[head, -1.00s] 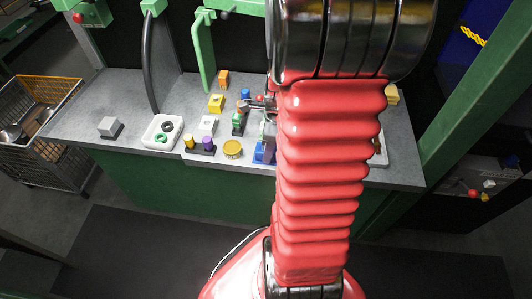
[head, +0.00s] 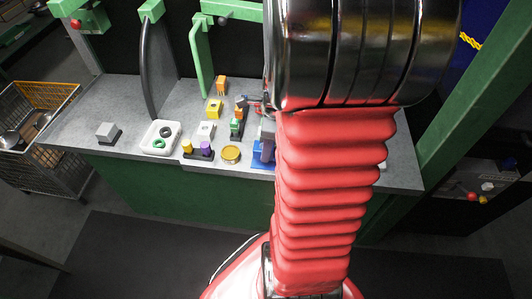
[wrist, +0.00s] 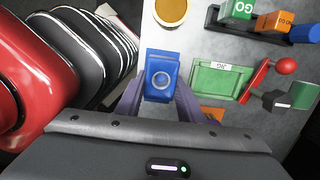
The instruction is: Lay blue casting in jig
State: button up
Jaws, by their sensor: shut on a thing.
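The blue casting (wrist: 162,76), a block with a round boss on top, sits between the fingers of my gripper (wrist: 160,104) in the wrist view. My gripper is shut on it. In the head view, blue parts (head: 262,155) show at the bench front beside my arm, which hides most of my gripper. I cannot tell whether the casting touches the bench. The green jig (wrist: 220,79), a shallow tray labelled JIG, lies to the right of the casting in the wrist view, apart from it. It looks empty.
A red-knobbed clamp lever (wrist: 262,77) stands at the jig's right side. A rack with a green GO block (wrist: 237,10) and an orange block (wrist: 273,21) is above it. A yellow tin (wrist: 171,10) stands near the casting. An orange piece (wrist: 212,113) shows below the jig.

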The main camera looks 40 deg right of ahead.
notch_tip(320, 180, up, 7)
jog(key=shift+f, duration=0.15)
dwell(0.6)
